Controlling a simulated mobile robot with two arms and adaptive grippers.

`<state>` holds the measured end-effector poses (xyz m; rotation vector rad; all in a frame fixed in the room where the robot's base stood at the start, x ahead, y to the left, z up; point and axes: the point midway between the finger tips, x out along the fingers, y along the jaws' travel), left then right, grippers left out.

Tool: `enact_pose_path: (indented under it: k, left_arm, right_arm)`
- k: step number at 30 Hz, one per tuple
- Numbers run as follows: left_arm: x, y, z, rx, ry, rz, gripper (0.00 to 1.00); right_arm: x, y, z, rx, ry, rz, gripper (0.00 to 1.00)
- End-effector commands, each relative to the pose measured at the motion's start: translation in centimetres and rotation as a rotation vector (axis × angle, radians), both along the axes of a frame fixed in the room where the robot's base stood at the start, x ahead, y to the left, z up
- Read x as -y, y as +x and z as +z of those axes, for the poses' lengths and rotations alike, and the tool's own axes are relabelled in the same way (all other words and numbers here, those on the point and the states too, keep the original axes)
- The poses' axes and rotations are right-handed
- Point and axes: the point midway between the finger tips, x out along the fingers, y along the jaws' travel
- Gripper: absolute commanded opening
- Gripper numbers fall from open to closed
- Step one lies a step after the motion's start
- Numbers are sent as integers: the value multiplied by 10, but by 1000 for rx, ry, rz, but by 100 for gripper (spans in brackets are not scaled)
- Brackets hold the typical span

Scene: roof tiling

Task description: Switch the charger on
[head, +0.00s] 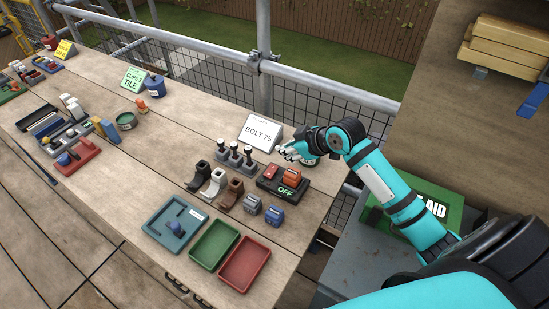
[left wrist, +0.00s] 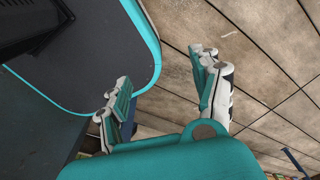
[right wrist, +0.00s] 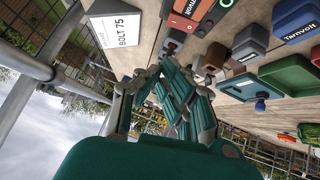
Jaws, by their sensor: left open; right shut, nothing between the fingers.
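The charger (head: 268,184) is a dark box on the right part of the bench, with a green-lettered OFF label on its front. A red switch (head: 271,171) sits on its left side and an orange battery block (head: 292,176) on its right. The charger (right wrist: 182,22) also shows at the top of the right wrist view. My right gripper (head: 288,152) is shut and empty, behind and above the charger, apart from it, near the BOLT 75 sign. My left gripper (left wrist: 163,72) is open and empty in the left wrist view; it is outside the head view.
The BOLT 75 sign (head: 262,132) stands behind the charger. Blue, green and red trays (head: 250,264) line the front edge. Scaffold rails (head: 290,72) run behind.

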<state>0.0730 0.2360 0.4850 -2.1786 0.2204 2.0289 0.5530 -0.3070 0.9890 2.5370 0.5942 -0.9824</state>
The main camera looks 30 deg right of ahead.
Motion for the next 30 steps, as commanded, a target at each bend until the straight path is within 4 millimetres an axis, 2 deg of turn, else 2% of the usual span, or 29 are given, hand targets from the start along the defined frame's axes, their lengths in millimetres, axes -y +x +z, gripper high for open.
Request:
enact_pose_path:
  k: [1,4,10,12,18,30]
  left_arm:
    - [1,14,5,21,-3,0,65]
    - [2,29,11,46,-5,0,65]
    - [2,26,17,38,-3,0,65]
    - [1,19,19,28,-3,0,65]
    - [0,6,22,9,-1,0,65]
    - [1,11,22,15,-1,0,65]
  right_arm:
    - [-3,8,-6,-2,6,-3,0]
    - [-9,23,-21,-2,6,-3,0]
    - [-19,49,-51,-4,3,-1,0]
    - [-16,47,-63,-6,2,-3,0]
    - [-12,49,-83,-1,1,-2,0]
    - [-11,50,-88,0,1,-1,0]
